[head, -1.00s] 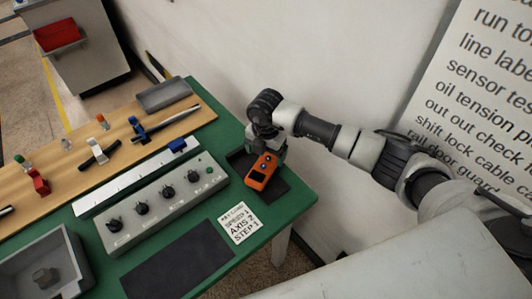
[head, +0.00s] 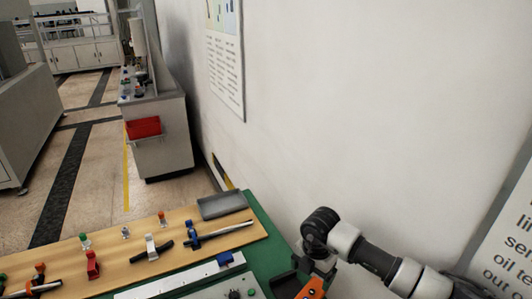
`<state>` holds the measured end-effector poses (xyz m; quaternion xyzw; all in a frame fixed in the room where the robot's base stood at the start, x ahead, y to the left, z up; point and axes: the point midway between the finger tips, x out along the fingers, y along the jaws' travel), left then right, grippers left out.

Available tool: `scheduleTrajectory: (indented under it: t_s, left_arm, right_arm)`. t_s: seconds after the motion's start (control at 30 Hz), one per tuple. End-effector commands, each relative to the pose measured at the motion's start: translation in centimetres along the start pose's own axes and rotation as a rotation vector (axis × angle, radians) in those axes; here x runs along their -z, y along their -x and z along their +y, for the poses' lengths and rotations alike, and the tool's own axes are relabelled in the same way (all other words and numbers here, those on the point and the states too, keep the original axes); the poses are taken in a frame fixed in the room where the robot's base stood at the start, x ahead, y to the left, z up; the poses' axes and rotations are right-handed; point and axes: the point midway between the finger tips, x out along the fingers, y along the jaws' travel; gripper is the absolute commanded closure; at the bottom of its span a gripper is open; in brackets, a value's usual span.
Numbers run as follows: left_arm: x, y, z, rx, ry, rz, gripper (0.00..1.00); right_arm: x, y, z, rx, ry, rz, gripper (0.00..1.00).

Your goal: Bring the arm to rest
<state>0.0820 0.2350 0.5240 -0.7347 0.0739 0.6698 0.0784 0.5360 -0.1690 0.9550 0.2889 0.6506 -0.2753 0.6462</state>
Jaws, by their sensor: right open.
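My right arm comes in from the lower right, in front of the white wall. Its right gripper (head: 318,268) is low in the picture, open, above the green bench. An orange handheld device (head: 312,289) is just below and in front of the gripper, cut off by the bottom edge. I cannot tell whether the fingers touch it. My left gripper is not in view.
A wooden board (head: 125,262) with several clamps and tools lies on the green bench (head: 268,228). A grey tray (head: 222,205) is at its far end, beside the wall. A cabinet with a red bin (head: 144,128) stands beyond.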

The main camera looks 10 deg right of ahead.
Motion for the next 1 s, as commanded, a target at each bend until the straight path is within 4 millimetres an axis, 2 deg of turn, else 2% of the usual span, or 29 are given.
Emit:
scheduleTrajectory:
  t_s: [0.07, 0.13, 0.27, 0.3, 0.4, 0.5, 0.6, 0.73, 0.87, 1.0]
  left_arm:
    - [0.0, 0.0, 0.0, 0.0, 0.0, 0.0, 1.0]
    - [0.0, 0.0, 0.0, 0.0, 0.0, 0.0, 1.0]
    - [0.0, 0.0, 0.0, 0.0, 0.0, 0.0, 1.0]
    - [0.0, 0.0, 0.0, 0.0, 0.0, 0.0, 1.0]
    - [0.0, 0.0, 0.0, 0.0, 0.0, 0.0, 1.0]
    - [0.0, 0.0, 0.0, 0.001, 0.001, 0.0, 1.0]
    - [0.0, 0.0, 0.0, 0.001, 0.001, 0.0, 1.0]
    - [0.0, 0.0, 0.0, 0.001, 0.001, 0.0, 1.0]
    - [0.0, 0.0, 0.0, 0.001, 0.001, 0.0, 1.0]
    - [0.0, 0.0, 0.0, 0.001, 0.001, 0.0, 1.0]
  right_arm:
    - [1.6, -0.4, 0.7, -0.054, 0.032, 0.054, 0.13]
    - [4.2, -0.7, 1.9, -0.15, 0.08, 0.14, 0.13]
    - [11.5, 0.5, 5.1, -0.475, 0.173, 0.391, 0.13]
    - [13.7, 1.6, 6.0, -0.6, 0.184, 0.473, 0.13]
    - [17.6, 5.5, 7.7, -0.919, 0.148, 0.643, 0.13]
    - [19.0, 9.9, 8.4, -1.225, 0.025, 0.757, 0.13]
    - [17.9, 13.7, 8.0, -1.491, -0.184, 0.811, 0.13]
    - [14.1, 16.3, 5.9, -1.736, -0.562, 0.785, 0.13]
    - [9.6, 15.5, 2.1, -1.815, -1.012, 0.668, 0.13]
    - [6.4, 11.4, -3.5, -1.682, -1.492, 0.484, 0.13]
